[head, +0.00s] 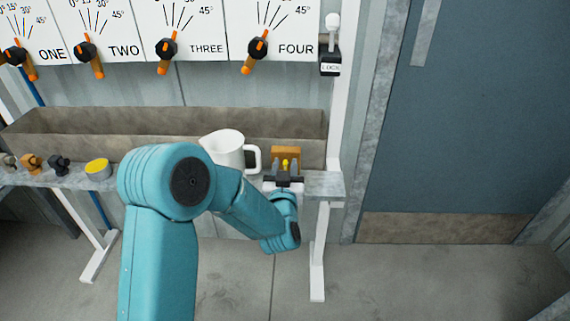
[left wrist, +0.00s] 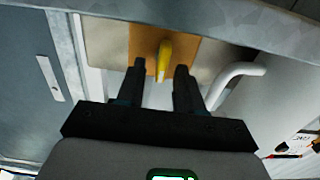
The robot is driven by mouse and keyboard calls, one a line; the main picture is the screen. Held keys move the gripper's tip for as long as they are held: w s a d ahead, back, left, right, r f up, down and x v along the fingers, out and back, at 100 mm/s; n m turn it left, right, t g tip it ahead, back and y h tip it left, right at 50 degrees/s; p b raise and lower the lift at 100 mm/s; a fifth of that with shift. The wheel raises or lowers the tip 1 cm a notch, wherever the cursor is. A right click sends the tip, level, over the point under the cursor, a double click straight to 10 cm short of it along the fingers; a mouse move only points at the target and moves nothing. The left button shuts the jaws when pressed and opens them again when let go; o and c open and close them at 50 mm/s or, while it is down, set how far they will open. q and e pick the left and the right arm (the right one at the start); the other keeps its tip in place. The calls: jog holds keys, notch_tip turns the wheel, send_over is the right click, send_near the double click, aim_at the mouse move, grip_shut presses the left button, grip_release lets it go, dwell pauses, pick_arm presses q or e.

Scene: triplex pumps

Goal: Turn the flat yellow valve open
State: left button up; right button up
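The flat yellow valve (head: 285,163) is a small yellow handle on an orange-brown block (head: 286,150) at the right end of the shelf. In the left wrist view the yellow handle (left wrist: 164,58) stands in front of the brown plate (left wrist: 184,46). My left gripper (head: 283,173) is at the valve. In the left wrist view its two dark fingers (left wrist: 160,68) are apart, with the handle between their tips and visible gaps on both sides. Whether a finger touches the handle I cannot tell. My right gripper is not in view.
A white jug (head: 226,148) stands just left of the valve, its handle close to my gripper. A yellow-topped can (head: 97,169) and several small valves sit further left on the shelf. A trough (head: 90,123) runs behind. A blue door (head: 465,120) is at the right.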

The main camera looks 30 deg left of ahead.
pick_arm(q)
grip_shut()
jog(key=shift+m, duration=0.3)
jog(key=shift+w+d+m+b, duration=0.15)
jog(key=shift+m+b, duration=0.15)
jog(key=shift+m, duration=0.7)
jog(key=m, duration=0.3)
jog(key=shift+w+d+m, duration=0.1)
jog(key=shift+d+m, duration=0.05)
jog(key=shift+m, duration=0.15)
jog(key=m, duration=0.5)
jog(key=shift+w+d+f, duration=0.15)
jog(key=shift+d+f, duration=0.1)
jog(key=m, duration=0.4)
jog(key=m+p, duration=0.1)
jog(key=m, duration=0.1)
jog(key=shift+d+f+m, duration=0.1)
jog(key=shift+f+m, duration=0.2)
jog(key=shift+f, duration=0.1)
